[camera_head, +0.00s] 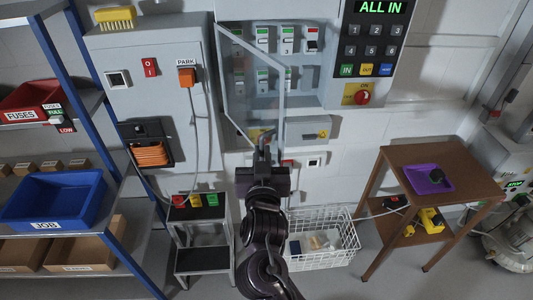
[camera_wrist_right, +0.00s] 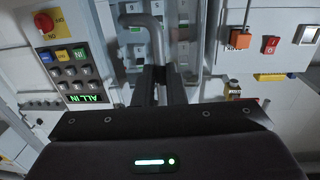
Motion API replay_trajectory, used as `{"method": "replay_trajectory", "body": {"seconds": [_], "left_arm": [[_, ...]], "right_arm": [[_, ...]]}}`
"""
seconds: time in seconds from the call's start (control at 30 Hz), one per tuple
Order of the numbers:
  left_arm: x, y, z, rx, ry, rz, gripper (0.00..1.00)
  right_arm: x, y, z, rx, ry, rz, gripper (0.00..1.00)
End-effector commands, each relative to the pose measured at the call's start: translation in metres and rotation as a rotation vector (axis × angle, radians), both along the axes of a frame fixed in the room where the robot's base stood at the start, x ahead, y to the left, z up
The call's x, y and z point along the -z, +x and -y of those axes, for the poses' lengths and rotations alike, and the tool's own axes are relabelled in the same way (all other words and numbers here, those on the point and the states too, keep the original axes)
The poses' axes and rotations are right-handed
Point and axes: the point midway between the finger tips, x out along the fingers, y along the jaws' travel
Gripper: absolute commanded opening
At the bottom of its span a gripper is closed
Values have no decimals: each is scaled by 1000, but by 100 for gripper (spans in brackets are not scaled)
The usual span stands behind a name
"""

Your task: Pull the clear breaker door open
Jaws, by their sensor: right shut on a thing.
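The clear breaker door (camera_head: 250,115), a see-through panel in a grey frame, stands partly swung out from the breaker box (camera_head: 308,92). Its left edge is at the box's left side and its free edge stands out into the room. My right gripper (camera_head: 264,145) is at the lower part of the door, shut on the door handle. In the right wrist view the handle (camera_wrist_right: 155,35) is a bent grey bar running down between the fingers (camera_wrist_right: 156,85). The breakers (camera_head: 287,40) show in two rows, some through the panel. My left gripper is not in view.
A keypad panel (camera_head: 372,45) is to the right. A wire basket (camera_head: 322,245) and a wooden table (camera_head: 440,165) stand below right. A blue-framed shelf (camera_head: 85,95) is at far left.

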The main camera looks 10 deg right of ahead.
Motion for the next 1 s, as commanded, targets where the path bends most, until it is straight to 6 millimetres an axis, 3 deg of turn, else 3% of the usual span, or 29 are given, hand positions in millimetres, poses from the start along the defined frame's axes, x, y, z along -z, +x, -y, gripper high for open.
{"method": "replay_trajectory", "body": {"seconds": [0.03,0.4,0.43,0.57,0.87,1.0], "left_arm": [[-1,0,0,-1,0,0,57],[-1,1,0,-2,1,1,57],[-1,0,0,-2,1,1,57],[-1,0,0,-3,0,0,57],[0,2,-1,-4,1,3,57],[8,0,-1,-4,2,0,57]], "right_arm": [[-10,2,-4,-9,1,22,0],[-11,2,-4,-6,2,23,0],[-11,2,-4,-6,2,22,14],[-8,2,-3,-4,2,18,31],[-4,0,-2,-2,1,11,33],[-1,-14,-5,-3,2,9,33]]}}
